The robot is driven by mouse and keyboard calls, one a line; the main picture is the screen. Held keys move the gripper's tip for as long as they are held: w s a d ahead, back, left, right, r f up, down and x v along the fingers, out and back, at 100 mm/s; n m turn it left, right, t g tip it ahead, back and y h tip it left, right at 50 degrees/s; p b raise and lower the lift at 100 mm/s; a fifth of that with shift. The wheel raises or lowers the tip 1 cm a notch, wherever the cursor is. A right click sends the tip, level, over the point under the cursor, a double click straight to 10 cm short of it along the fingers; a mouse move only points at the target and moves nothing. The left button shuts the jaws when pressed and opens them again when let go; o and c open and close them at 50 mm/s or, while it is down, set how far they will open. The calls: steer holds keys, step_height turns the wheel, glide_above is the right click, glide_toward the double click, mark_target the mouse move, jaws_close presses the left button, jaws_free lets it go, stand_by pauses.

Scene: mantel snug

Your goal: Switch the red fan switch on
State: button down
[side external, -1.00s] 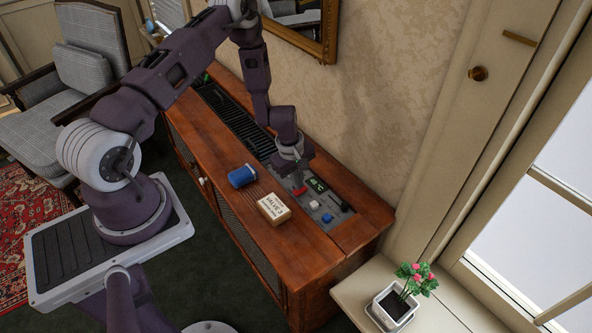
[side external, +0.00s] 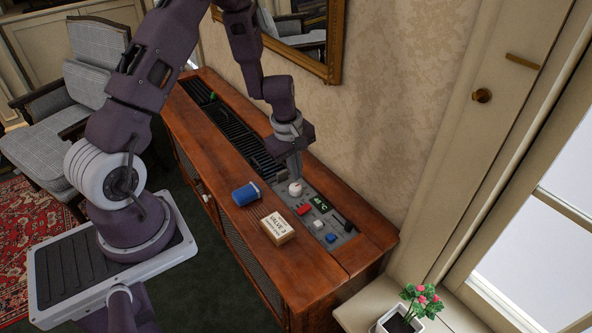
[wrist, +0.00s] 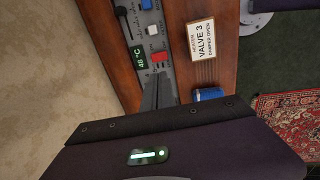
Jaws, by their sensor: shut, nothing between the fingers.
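The red switch (side external: 304,209) sits on the grey control panel in the cabinet top, beside a green-lit display (side external: 319,204). The red switch also shows in the wrist view (wrist: 160,57), just beyond my fingertips. Whether it is on or off I cannot tell. My gripper (side external: 297,178) points down over the panel, next to a round white knob (side external: 295,189) and apart from the red switch. Its fingers (wrist: 158,82) are shut and empty in the wrist view.
A white switch (side external: 318,224), a blue switch (side external: 330,237) and a dark lever (side external: 343,220) share the panel. A white box labelled "VALVE 3" (side external: 277,228) and a blue object (side external: 245,194) lie on the wood in front. A wall stands behind the cabinet.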

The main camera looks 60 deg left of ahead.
mark_target(307, 206)
steer(key=shift+w+r, duration=0.15)
steer(key=shift+w, duration=0.55)
steer(key=f, duration=0.4)
steer(key=w+f, duration=0.1)
steer(key=f, duration=0.4)
steer(key=w+f, duration=0.1)
steer(key=f, duration=0.4)
steer(key=shift+w, duration=0.1)
steer(key=shift+f, duration=0.15)
